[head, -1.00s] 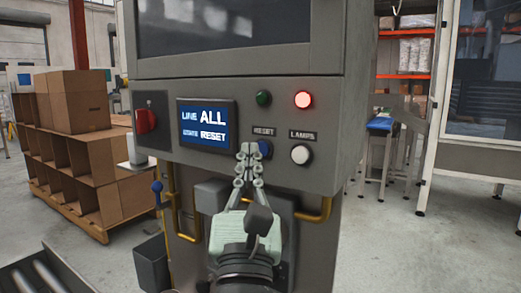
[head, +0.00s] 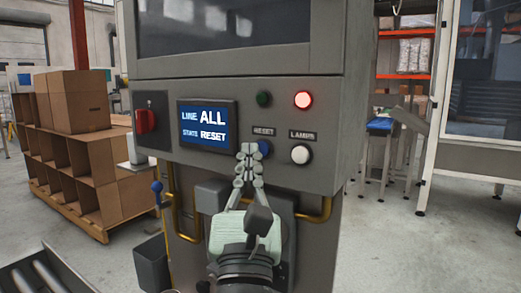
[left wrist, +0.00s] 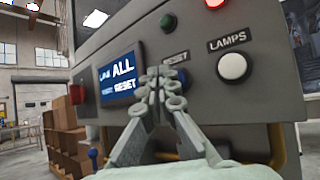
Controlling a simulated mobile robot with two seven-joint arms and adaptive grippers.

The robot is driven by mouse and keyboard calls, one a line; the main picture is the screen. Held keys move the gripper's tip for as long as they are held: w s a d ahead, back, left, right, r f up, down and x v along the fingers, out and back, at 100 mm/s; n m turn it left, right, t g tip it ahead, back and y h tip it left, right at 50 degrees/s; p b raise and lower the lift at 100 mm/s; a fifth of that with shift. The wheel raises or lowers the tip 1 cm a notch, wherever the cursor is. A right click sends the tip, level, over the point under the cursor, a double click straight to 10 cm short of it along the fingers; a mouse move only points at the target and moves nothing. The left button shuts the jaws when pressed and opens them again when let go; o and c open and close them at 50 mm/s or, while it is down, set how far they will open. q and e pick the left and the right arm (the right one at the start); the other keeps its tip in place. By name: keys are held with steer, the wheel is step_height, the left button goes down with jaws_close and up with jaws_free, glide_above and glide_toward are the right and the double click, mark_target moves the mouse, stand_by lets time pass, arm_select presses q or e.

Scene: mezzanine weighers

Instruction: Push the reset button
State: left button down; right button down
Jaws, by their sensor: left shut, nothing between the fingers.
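My left gripper (head: 249,150) is shut and empty. Its fingertips overlap the left side of the button in the head view and lie left of its middle in the left wrist view (left wrist: 160,74). I cannot tell whether they touch the button. My right gripper is not in view.
A white LAMPS button (head: 300,154) is right of the reset button. A lit red lamp (head: 303,100) and a dark green lamp (head: 264,98) sit above. A red switch (head: 146,121) is at the left. Yellow pipes (head: 322,211) run below the panel.

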arm_select(q)
steer(key=shift+w+d, duration=0.1)
steer(key=shift+w+d, duration=0.15)
steer(key=shift+w, duration=0.1)
steer(key=shift+w+d, duration=0.25)
steer(key=shift+w, duration=0.1)
stand_by(0.8)
steer(key=shift+s, duration=0.1)
steer(key=shift+s+a+p, duration=0.45)
steer(key=shift+s+a, duration=0.05)
steer(key=shift+s, duration=0.1)
steer(key=shift+s+a+p, duration=0.3)
steer(key=shift+s+a, duration=0.45)
steer(key=shift+s, duration=0.3)
steer(key=shift+s+a+p, duration=0.3)
steer(key=shift+s+a, duration=0.4)
steer(key=shift+s, duration=0.3)
